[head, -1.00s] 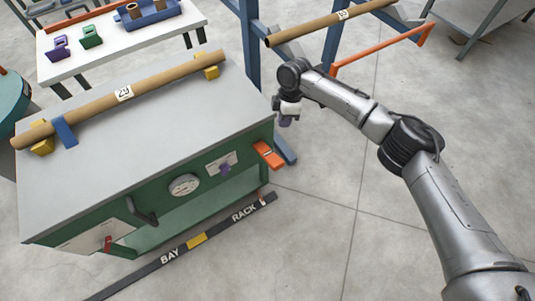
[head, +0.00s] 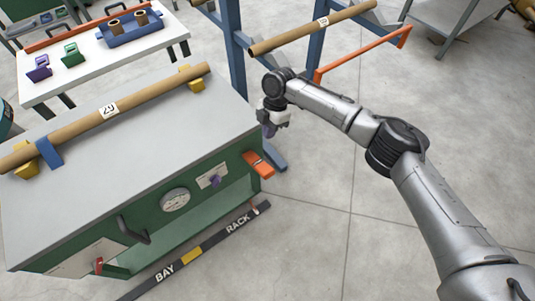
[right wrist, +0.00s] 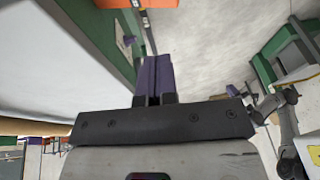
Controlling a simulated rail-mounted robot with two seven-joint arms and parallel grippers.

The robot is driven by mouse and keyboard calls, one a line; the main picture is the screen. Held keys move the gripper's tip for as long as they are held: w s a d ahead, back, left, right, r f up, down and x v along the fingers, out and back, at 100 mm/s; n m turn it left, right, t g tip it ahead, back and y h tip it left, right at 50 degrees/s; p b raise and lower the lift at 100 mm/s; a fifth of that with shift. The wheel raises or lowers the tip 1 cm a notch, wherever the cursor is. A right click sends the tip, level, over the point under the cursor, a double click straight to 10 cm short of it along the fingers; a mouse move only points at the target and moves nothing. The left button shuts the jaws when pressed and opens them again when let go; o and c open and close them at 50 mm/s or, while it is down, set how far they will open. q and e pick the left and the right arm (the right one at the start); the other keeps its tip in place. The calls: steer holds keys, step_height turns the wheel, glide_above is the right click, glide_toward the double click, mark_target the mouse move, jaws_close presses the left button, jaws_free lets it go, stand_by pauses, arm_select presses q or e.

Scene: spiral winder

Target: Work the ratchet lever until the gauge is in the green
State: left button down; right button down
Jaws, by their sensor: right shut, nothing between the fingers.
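The green cabinet (head: 234,165) with a grey top carries a round white gauge (head: 175,200) on its front; its needle and colours are too small to read. An orange lever (head: 258,164) sticks out at the cabinet's right end and looks like the ratchet lever. My right gripper (head: 268,131) hangs just beyond and above the orange lever, apart from it in the head view. In the right wrist view its purple fingers (right wrist: 153,78) are together and empty. An orange part, perhaps the lever (right wrist: 125,16), shows past the fingertips. My left gripper is out of view.
A cardboard tube (head: 130,101) lies on yellow cradles across the cabinet top. A black handle (head: 133,230) and a purple knob (head: 214,181) are on the front. Blue rack posts (head: 233,50) stand behind my gripper. Floor to the right is clear.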

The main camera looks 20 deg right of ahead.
steer(key=b, duration=0.3)
glide_toward(266, 170)
steer(key=x, duration=0.5)
steer(key=shift+w+a, duration=0.3)
steer(key=shift+a, duration=0.05)
steer(key=shift+s+d+f, duration=0.1)
steer(key=shift+s+f, duration=0.2)
steer(key=shift+f, duration=0.45)
